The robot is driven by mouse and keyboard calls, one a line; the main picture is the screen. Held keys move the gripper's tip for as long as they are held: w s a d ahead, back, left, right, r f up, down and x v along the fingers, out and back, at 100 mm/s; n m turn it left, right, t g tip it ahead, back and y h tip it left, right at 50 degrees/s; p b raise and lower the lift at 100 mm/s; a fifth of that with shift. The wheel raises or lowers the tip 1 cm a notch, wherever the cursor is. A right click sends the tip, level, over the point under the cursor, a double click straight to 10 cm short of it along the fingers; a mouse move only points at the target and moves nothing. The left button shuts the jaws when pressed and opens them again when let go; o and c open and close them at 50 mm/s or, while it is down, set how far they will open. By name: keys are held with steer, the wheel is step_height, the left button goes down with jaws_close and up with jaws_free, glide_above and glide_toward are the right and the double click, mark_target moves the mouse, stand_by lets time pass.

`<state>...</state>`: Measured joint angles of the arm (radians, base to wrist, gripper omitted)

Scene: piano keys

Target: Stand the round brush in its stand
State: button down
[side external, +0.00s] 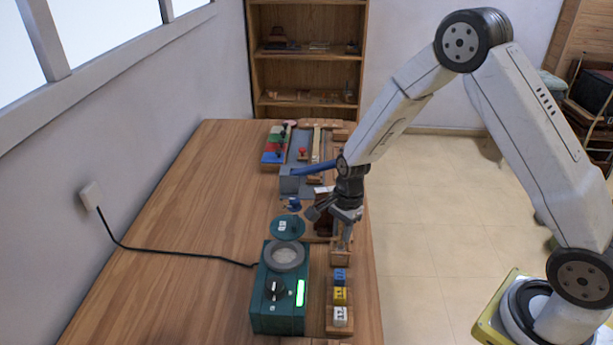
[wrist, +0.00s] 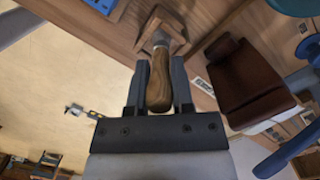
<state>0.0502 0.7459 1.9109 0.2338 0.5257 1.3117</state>
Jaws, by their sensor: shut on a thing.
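My gripper (wrist: 160,66) is shut on the wooden handle of the round brush (wrist: 161,86). In the side view my gripper (side external: 347,216) is right above the stand (side external: 340,260) near the table's right edge. The brush (side external: 345,240) hangs below the fingers, close to upright. Its lower end overlaps the stand in both views; I cannot tell how deep it sits.
Yellow (side external: 340,295) and other blocks sit in a tray in front. A dark brown object (wrist: 240,80) is close beside the brush. The table's left is clear.

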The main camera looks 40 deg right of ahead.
steer(key=shift+f, duration=0.55)
stand_by(0.9)
jaws_free()
stand_by(0.5)
steer(key=shift+r, duration=0.1)
stand_by(0.4)
steer(key=shift+r, duration=3.4)
